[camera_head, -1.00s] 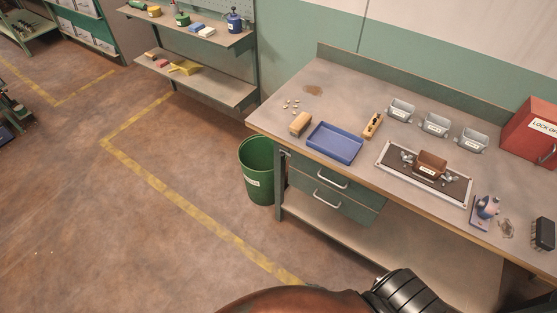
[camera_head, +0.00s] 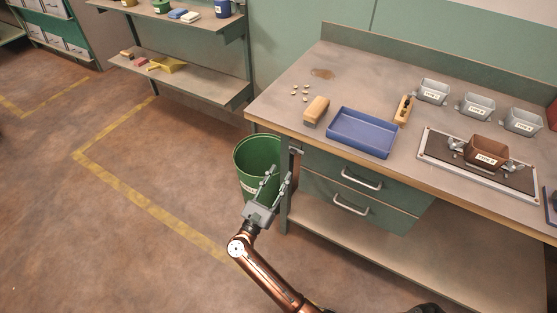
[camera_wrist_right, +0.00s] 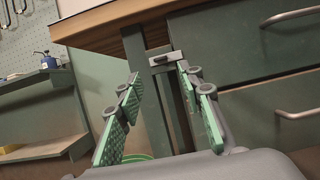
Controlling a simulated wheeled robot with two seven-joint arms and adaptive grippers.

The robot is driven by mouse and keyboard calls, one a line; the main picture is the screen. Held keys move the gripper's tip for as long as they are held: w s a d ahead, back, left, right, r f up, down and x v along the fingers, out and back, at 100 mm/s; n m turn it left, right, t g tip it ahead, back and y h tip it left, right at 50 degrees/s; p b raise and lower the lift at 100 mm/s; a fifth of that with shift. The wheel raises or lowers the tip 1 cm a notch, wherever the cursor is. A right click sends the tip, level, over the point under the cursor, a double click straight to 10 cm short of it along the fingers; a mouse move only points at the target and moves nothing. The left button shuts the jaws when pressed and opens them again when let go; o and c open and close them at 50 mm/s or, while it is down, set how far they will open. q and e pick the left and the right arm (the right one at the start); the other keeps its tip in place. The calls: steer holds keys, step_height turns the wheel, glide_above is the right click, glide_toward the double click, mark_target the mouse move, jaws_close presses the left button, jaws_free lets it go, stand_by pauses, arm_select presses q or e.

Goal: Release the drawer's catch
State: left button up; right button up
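The bench has two green drawers: an upper drawer (camera_head: 335,170) and a lower drawer (camera_head: 325,196), each with a pale bar handle. A small metal catch (camera_head: 296,150) sits at the left end of the upper drawer, just under the bench top. In the right wrist view the catch (camera_wrist_right: 166,59) lies ahead, between and beyond the fingertips. My right gripper (camera_head: 278,174) is open and empty, in front of and below the catch, apart from it. In the wrist view its green-padded fingers (camera_wrist_right: 157,82) are spread. My left gripper is not in view.
A green bin (camera_head: 250,160) stands just behind the gripper, beside the bench leg (camera_head: 285,205). The bench top (camera_head: 300,72) overhangs the drawers. On it are a blue tray (camera_head: 362,133), a wooden brush (camera_head: 316,110) and grey hoppers. The floor at left is clear.

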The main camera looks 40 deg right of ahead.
mark_target(295, 152)
arm_select(q)
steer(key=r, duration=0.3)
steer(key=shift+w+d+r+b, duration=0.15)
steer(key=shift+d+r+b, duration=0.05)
steer(key=shift+b, duration=0.2)
arm_select(e)
steer(key=x, duration=0.7)
steer(key=shift+d+r, duration=0.2)
steer(key=shift+w, duration=0.1)
steer(key=shift+c, duration=0.5)
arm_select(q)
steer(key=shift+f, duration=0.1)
arm_select(e)
jaws_close()
